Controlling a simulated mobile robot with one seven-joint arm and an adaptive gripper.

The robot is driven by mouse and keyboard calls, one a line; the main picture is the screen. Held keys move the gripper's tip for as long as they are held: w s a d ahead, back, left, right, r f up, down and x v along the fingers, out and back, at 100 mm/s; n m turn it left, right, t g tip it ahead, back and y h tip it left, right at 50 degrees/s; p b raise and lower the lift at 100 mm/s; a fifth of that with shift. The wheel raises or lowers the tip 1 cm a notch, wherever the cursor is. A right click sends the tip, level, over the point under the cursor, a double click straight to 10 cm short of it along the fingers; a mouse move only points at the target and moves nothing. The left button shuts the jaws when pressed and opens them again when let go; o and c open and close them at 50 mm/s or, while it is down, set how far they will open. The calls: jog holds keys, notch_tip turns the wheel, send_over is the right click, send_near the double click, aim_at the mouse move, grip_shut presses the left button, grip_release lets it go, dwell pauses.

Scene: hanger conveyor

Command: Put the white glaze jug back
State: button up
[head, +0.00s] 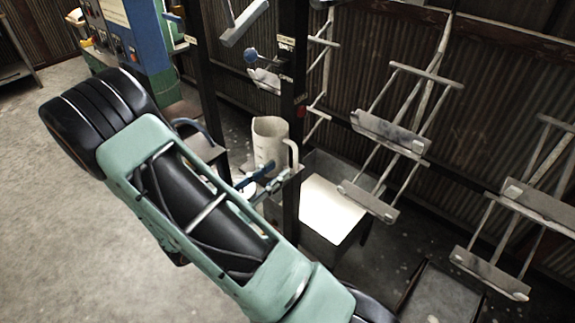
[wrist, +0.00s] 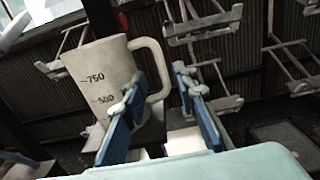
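The white glaze jug (head: 268,142) stands upright beside a dark post, seemingly on a small ledge (head: 290,177) partly hidden by my gripper. In the wrist view the jug (wrist: 98,72) shows black marks 750 and 500, and its loop handle (wrist: 159,58) points right. My gripper (head: 266,181) is just below and in front of the jug in the head view. In the wrist view my gripper (wrist: 160,85) is open, its blue fingers apart, with the handle showing between them. The left finger overlaps the jug's side. I cannot tell whether either finger touches the handle.
A grey tank (head: 328,208) with a white surface sits right of the post. Hanging metal racks (head: 390,132) (head: 535,205) fill the right side before a corrugated wall. A blue machine (head: 140,35) stands at back left. The concrete floor at left is clear.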

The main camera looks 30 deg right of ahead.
jog(key=shift+v, duration=1.75)
jog(key=shift+d, duration=0.1)
